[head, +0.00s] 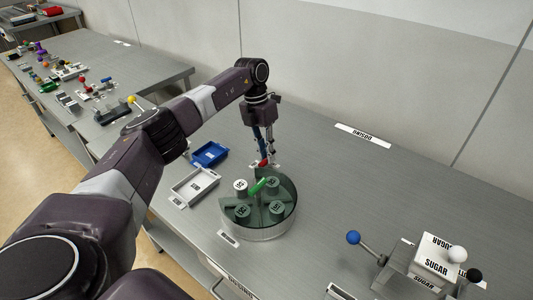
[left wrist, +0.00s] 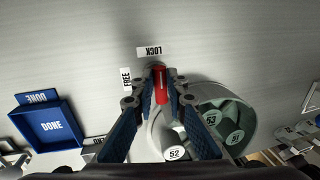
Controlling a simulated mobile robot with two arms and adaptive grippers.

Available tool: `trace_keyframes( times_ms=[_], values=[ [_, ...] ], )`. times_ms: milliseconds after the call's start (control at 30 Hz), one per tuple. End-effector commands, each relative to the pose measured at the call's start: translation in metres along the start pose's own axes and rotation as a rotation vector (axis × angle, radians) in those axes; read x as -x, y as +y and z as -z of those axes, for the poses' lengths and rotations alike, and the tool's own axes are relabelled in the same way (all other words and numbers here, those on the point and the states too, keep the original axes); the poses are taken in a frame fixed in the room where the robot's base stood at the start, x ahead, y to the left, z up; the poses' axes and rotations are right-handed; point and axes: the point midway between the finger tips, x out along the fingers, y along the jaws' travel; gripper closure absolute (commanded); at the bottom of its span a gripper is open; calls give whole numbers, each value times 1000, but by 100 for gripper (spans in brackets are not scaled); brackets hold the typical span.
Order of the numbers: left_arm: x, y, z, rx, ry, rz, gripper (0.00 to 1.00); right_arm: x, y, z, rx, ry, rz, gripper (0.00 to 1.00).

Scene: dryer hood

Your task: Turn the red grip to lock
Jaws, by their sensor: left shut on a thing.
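The red grip (left wrist: 161,84) stands between the two blue-padded fingers of my left gripper (left wrist: 160,76), which is shut on it. In the left wrist view its far end points up towards the LOCK label (left wrist: 155,51). The FREE label (left wrist: 126,78) lies to its left. In the head view the red grip (head: 263,162) shows just below my left gripper (head: 262,153), at the back rim of the round dryer (head: 263,232). The dryer has a dark green see-through hood and a green grip (head: 258,186). My right gripper is not in view.
Several numbered grey cylinders (head: 242,211) stand in and at the dryer. A blue DONE tray (left wrist: 38,126) and a white tray (head: 196,187) lie to its left. A sugar box (head: 437,261) and a blue-knobbed lever (head: 353,238) stand at right.

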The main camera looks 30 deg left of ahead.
Motion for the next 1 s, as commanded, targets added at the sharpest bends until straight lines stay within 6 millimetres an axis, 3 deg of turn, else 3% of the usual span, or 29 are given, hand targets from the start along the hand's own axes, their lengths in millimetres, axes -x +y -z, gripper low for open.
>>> trace_keyframes(
  times_ms=[33, 67, 200, 567, 667, 1000],
  values=[
    [2, 0, -1, -2, -3, -1, 100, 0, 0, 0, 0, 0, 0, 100],
    [2, 0, -1, -2, -3, -1, 85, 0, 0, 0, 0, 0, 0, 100],
    [1, 0, -1, -1, -2, 0, 70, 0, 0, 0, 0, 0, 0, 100],
    [6, 0, 0, 0, -2, 0, 70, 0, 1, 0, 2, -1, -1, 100],
    [19, 0, -1, 1, -4, 0, 70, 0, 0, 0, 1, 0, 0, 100],
    [90, 0, -1, 1, -5, -1, 70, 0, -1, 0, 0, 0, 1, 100]
  ],
)
